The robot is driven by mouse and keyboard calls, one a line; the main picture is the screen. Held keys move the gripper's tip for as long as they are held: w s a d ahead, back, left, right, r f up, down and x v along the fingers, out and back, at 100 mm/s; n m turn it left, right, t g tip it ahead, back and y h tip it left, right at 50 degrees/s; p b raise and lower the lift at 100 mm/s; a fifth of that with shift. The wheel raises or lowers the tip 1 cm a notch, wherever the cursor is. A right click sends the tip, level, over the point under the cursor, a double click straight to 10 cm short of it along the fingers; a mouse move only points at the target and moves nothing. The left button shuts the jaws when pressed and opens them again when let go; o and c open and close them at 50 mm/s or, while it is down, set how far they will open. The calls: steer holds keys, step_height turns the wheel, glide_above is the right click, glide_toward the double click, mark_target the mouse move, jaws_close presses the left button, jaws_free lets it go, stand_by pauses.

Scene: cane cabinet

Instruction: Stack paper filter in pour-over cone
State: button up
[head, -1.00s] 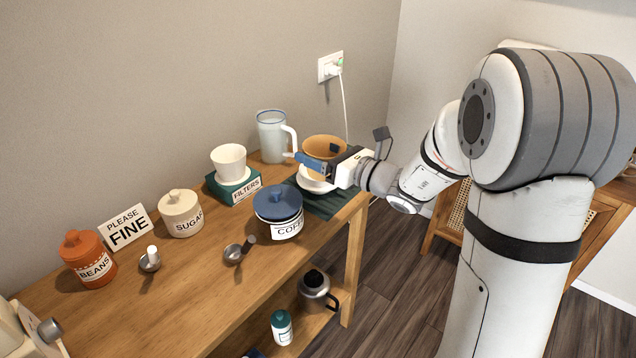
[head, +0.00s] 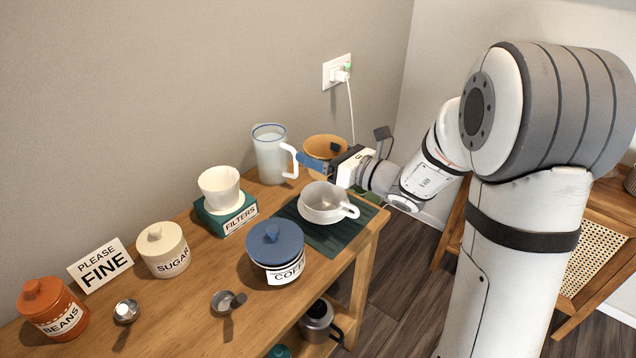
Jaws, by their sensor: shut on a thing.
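A white cup (head: 325,203) stands on a dark green mat (head: 330,239) just in front of my gripper. The jug (head: 271,158) is close left of the cone. A blue-lidded coffee jar (head: 275,250), sugar jar (head: 162,250) and beans jar (head: 52,308) stand further left.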

step_height(320, 180, down, 6)
steer(key=shift+a+r, duration=0.15)
steer(key=shift+s+b, duration=0.1)
steer(key=shift+b, duration=0.2)
